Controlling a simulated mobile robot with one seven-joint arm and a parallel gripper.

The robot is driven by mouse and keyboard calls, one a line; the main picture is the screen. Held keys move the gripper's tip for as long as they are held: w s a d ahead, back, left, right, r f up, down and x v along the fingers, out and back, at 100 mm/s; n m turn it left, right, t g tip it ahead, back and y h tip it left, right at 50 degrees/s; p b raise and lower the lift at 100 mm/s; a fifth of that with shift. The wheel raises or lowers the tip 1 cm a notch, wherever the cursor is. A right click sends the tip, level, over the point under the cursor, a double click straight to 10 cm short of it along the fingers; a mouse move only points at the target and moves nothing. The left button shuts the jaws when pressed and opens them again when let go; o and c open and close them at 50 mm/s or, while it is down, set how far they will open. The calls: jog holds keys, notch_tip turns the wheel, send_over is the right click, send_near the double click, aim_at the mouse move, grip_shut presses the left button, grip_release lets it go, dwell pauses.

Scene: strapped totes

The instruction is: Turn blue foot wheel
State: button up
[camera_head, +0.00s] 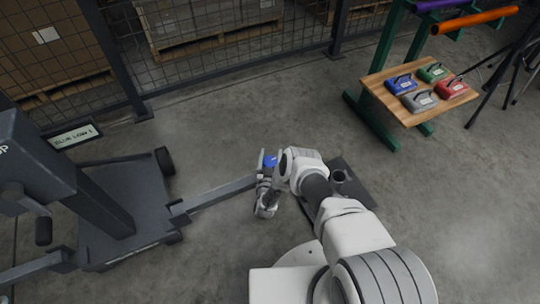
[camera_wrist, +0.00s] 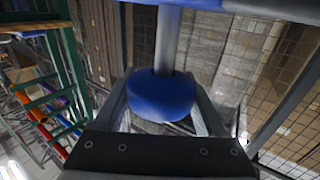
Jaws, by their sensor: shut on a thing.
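The blue foot wheel (camera_wrist: 162,96) is a rounded blue knob on a grey rod, filling the middle of the wrist view. In the head view only a small blue patch of it (camera_head: 270,161) shows, at the end of a grey leg (camera_head: 222,193) of the wheeled stand. My gripper (camera_head: 273,164) is at the wheel, with a finger on either side. In the wrist view my gripper (camera_wrist: 162,88) is shut on the wheel. My wrist hides part of the wheel in the head view.
The dark wheeled stand (camera_head: 120,205) is at left, beside a small sign (camera_head: 73,136). A mesh fence (camera_head: 220,60) runs behind, with pallets beyond. A wooden table (camera_head: 375,88) with several coloured strapped boxes stands upper right, near a black tripod (camera_head: 500,80). Floor at lower right is clear.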

dwell(0.5)
jog(key=o, duration=1.3)
jog(key=shift+s, duration=0.1)
